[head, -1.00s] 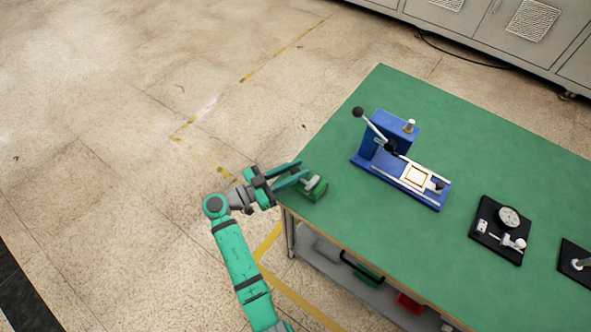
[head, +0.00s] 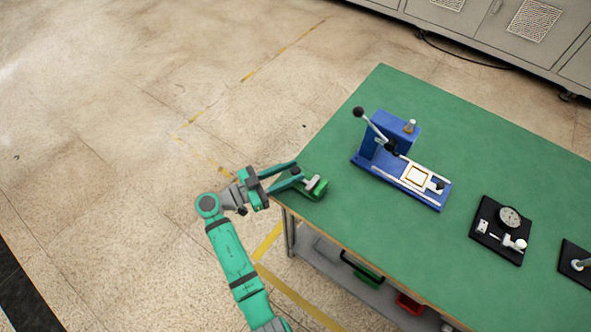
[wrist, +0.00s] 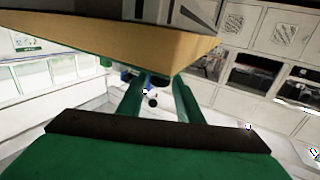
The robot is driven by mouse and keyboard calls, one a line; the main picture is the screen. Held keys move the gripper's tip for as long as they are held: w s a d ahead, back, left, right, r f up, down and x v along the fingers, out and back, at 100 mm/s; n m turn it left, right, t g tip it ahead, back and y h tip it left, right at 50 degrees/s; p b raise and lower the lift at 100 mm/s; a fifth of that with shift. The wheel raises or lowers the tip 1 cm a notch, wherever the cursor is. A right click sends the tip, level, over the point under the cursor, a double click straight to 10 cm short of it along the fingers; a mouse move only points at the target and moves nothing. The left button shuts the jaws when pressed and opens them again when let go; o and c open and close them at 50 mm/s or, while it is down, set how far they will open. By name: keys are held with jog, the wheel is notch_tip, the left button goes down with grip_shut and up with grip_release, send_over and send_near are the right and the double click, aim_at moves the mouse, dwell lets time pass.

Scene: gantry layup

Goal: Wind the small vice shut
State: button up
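The small green vice (head: 318,191) sits on the near left corner of the green-topped table, with a light grey metal part (head: 311,183) on it. A dark knob (head: 296,171) shows at its gripper side. My gripper (head: 299,170) reaches in from the left at the table corner. Its two green fingers stand apart, one on each side of the dark knob. In the wrist view the gripper (wrist: 159,82) shows a gap between its fingers, with the dark knob (wrist: 160,80) between the tips. I cannot tell whether a finger touches it. The vice's jaws are too small to judge.
The green table (head: 400,250) has a blue lever press (head: 392,150) behind and right of the vice. A black plate with a dial gauge (head: 500,232) and another black fixture (head: 577,262) lie further right. A lower shelf (head: 340,262) holds bins. Floor at left is clear.

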jog(key=v, duration=0.9)
